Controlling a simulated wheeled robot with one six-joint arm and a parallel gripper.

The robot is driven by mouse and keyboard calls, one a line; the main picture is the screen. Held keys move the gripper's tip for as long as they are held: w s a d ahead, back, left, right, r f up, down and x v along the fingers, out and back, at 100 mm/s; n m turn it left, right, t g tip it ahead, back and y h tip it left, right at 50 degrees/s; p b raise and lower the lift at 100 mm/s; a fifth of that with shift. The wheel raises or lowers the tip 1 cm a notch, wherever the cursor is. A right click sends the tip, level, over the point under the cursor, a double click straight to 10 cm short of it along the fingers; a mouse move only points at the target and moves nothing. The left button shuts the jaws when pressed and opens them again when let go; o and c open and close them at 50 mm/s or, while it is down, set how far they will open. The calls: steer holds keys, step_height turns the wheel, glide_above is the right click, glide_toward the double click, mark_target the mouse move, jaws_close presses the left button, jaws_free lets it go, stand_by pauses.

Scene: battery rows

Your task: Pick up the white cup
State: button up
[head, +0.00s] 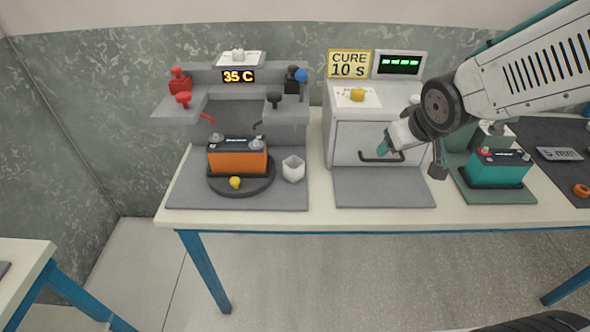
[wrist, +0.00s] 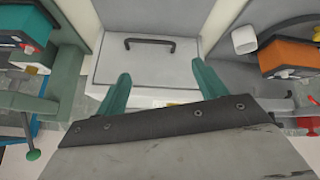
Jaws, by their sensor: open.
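The white cup (head: 293,169) stands on the grey base plate, just right of the orange battery (head: 238,157). It also shows at the upper right in the wrist view (wrist: 244,40). My gripper (head: 386,146) is in front of the grey oven door, to the right of the cup and well apart from it. In the wrist view my gripper (wrist: 160,82) has its two teal fingers spread, with nothing between them.
The cure oven (head: 340,145) with its dark door handle (head: 381,157) stands mid-table. The orange battery sits on a round dark turntable (head: 258,186). A teal battery (head: 497,169) stands at the right. The table's front strip (head: 320,218) is clear.

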steer(key=w+a+f+n+t+y, duration=0.2)
steer(key=w+a+f+n+y, duration=0.15)
steer(key=w+a+f, duration=0.5)
steer(key=n+y, duration=0.2)
steer(key=y, duration=0.4)
glide_toward(288, 162)
steer(key=shift+w+a+f+t+h, duration=0.2)
steer(key=shift+f+t+h, duration=0.1)
steer(key=shift+f, duration=0.2)
steer(key=shift+w+a+f, duration=0.1)
steer(key=shift+a+f, duration=0.05)
steer(key=shift+a, duration=0.1)
steer(key=x, duration=0.7)
steer(key=shift+a, duration=0.2)
steer(key=c, duration=1.1)
steer(key=shift+r, duration=0.25)
